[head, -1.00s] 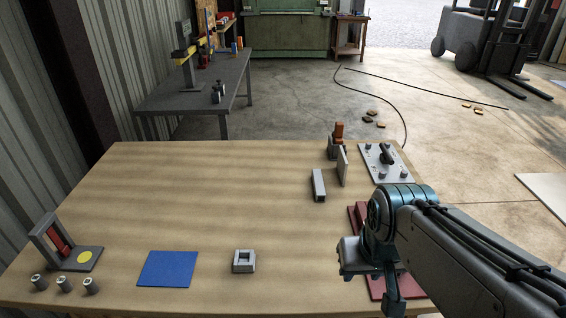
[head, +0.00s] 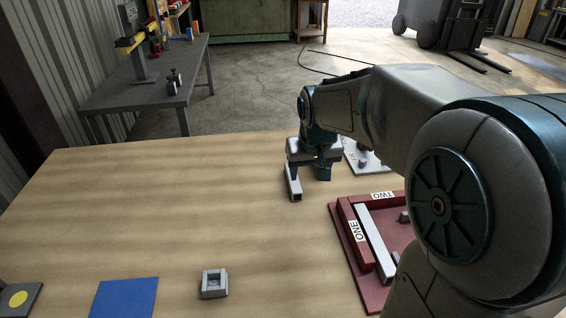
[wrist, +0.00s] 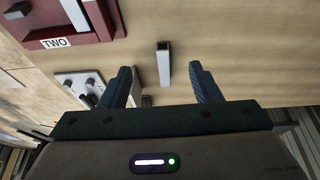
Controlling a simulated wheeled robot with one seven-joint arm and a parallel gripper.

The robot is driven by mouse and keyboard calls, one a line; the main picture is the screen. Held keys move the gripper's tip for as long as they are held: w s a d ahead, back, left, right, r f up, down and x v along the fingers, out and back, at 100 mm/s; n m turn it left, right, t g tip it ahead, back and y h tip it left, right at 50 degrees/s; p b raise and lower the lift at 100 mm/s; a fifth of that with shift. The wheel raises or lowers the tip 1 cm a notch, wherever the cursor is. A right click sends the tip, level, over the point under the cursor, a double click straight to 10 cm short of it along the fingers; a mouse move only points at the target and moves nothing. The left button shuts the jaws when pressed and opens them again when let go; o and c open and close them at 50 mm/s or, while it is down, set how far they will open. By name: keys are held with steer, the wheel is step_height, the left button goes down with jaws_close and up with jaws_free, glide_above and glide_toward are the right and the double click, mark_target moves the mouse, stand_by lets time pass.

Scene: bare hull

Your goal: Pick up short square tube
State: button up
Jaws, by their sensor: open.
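The short square tube (head: 294,186) is a light grey hollow bar lying on the wooden table, its open end facing the head camera. In the wrist view the tube (wrist: 163,66) lies below and between the two finger lines, a little beyond the fingertips. My gripper (head: 308,170) is above the tube's far part in the head view, which it partly hides. In the wrist view my gripper (wrist: 161,74) has its fingers wide apart with nothing held between them.
A red fixture (head: 345,240) marked ONE and TWO holds a long light bar at the right. A grey plate with knobs (head: 362,158) lies behind it. A grey square block (head: 214,284) and blue mat (head: 126,298) are in front. The table's left-middle is clear.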

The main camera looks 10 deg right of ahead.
steer(key=b, duration=0.3)
glide_toward(293, 183)
step_height(293, 183, up, 3)
steer(key=shift+t, duration=0.3)
steer(key=x, duration=0.8)
steer(key=shift+f, duration=0.15)
steer(key=shift+d+x, duration=0.15)
steer(key=shift+x, duration=1.2)
steer(key=shift+d+x, duration=0.1)
steer(key=shift+x, duration=1.2)
steer(key=shift+w, duration=0.1)
steer(key=c, duration=1.1)
